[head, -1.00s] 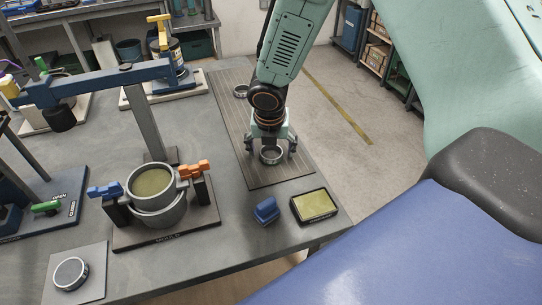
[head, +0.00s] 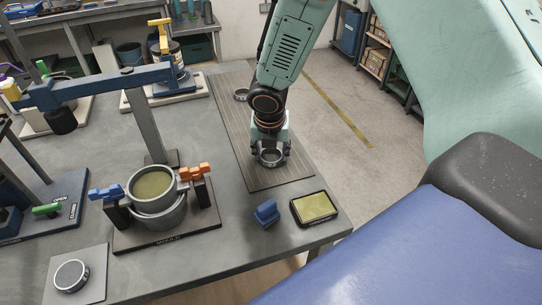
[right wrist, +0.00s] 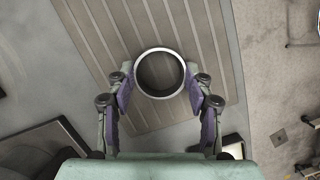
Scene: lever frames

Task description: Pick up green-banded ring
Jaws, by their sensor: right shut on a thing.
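My right gripper (head: 270,154) points down at the ribbed mat (head: 232,112), its fingers shut around a grey metal ring (head: 271,164). In the right wrist view the ring (right wrist: 159,96) sits between the two finger pads of the gripper (right wrist: 159,80), over the ribbed mat. No green band shows on this ring in either view, and the fingers hide parts of its side. I cannot tell whether it is touching the mat or just above it. A second grey ring (head: 241,94) lies farther back on the mat. My left gripper is not in view.
A grey pot fixture (head: 158,213) with blue and orange clamps stands left of the mat. A blue block (head: 266,212) and a yellow-topped tray (head: 314,207) lie near the front edge. Blue lever arm (head: 100,88) overhangs the left side.

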